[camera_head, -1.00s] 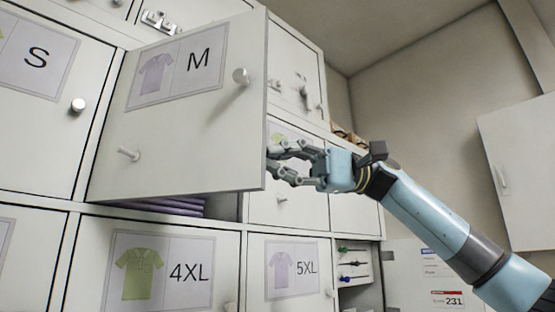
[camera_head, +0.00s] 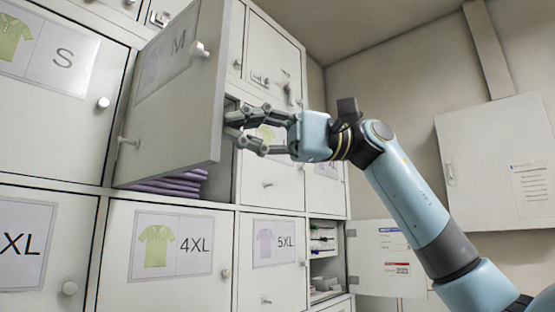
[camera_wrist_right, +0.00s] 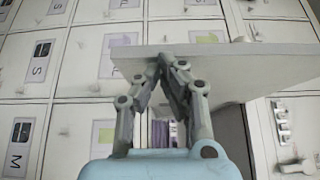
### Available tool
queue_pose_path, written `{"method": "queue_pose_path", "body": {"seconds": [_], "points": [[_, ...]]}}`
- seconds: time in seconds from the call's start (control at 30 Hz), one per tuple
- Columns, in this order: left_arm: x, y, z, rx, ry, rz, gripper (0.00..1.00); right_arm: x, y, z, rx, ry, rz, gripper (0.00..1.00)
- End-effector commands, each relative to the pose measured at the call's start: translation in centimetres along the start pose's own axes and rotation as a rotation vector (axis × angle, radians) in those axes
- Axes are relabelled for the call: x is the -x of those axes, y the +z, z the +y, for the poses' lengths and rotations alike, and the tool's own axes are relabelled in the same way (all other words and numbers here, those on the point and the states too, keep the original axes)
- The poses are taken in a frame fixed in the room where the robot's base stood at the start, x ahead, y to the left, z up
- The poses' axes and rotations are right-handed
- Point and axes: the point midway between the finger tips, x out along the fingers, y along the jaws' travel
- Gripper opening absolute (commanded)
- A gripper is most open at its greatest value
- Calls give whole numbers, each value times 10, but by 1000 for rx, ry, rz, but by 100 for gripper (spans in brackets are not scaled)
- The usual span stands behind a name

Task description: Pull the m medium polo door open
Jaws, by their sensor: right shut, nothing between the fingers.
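The M door (camera_head: 178,100), with a purple polo picture and the letter M, stands swung well out from the cabinet. Its round knob (camera_head: 200,50) is on its outer face. My right gripper (camera_head: 233,130) is shut and empty at the door's free edge, its fingertips by the inner side. In the right wrist view the fingers (camera_wrist_right: 166,62) meet at the edge of the door panel (camera_wrist_right: 230,68); I cannot tell whether they touch it. Folded purple polos (camera_head: 170,184) show in the compartment below the door. My left gripper is not in view.
Closed doors surround it: the S door (camera_head: 50,90) at left, the 4XL door (camera_head: 160,250) and the 5XL door (camera_head: 272,262) below. An open compartment (camera_head: 325,255) with small items is at lower right. A white wall cabinet (camera_head: 495,160) hangs at right.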

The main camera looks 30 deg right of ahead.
Motion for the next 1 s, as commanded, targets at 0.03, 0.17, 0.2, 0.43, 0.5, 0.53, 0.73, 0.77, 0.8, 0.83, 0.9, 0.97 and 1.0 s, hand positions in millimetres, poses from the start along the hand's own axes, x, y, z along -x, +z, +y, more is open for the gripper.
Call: {"method": "queue_pose_path", "body": {"seconds": [0.03,0.17,0.2,0.43,0.5,0.53,0.73,0.77,0.8,0.83,0.9,0.97,1.0], "points": [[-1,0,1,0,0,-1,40,-8,7,0,4,-2,-4,0],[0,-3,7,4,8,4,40,-25,20,-1,2,-2,-5,0],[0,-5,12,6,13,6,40,-30,24,-2,3,-2,-4,0],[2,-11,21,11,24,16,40,-46,34,-1,1,0,-2,0],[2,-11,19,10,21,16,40,-49,35,-1,1,0,-2,0],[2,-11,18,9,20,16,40,-49,36,-1,1,0,-1,0],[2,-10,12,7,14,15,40,-50,36,-1,1,1,0,0],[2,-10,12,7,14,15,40,-50,36,-1,1,1,0,0],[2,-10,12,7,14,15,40,-50,36,-1,1,1,0,0],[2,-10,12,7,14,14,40,-50,36,-1,1,1,0,0],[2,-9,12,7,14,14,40,-50,36,-1,1,1,0,0],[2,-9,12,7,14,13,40,-50,36,0,1,1,0,0],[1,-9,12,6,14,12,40,-49,36,0,1,1,0,0]]}}
